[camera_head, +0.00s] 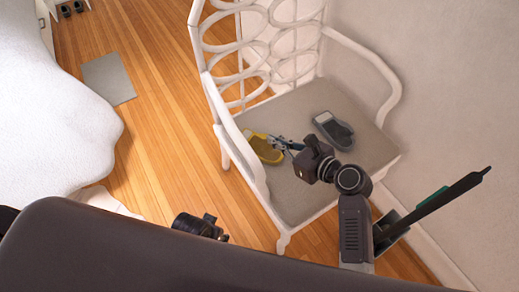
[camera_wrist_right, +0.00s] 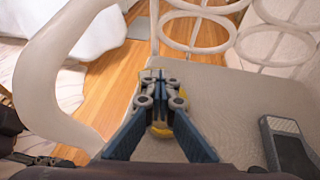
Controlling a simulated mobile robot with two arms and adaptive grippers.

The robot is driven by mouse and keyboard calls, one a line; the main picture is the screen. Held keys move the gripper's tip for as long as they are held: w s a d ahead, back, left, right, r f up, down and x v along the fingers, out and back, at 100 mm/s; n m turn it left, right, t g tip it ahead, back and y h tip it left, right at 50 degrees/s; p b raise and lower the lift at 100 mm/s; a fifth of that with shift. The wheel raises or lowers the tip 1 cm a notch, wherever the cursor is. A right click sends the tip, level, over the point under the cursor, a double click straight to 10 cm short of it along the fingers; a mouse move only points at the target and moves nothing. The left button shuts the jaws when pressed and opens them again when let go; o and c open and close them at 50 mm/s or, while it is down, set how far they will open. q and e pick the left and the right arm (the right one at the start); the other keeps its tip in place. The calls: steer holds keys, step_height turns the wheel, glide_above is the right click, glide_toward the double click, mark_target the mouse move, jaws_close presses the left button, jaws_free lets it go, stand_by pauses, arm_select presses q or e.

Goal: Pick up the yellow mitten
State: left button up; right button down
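The yellow mitten (camera_head: 264,149) is at the left side of the chair seat in the head view, beside the white armrest. My right gripper (camera_head: 274,141) reaches it from the right, with its fingers at the mitten. In the right wrist view my right gripper (camera_wrist_right: 158,76) has its fingertips close together, and only small yellow parts of the mitten (camera_wrist_right: 161,131) show between and beside the fingers. The fingers hide most of it there. The gripper looks shut on the mitten. I cannot tell whether the mitten touches the seat. My left gripper (camera_head: 201,227) shows only partly, low in the head view.
The white chair has a ringed back and curved armrests (camera_wrist_right: 50,85). A white bed is at left, a wall at right.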

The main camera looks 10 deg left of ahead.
steer(key=c, duration=2.7)
jaws_free()
steer(key=shift+c, duration=0.2)
steer(key=o, duration=2.2)
steer(key=shift+s, duration=0.1)
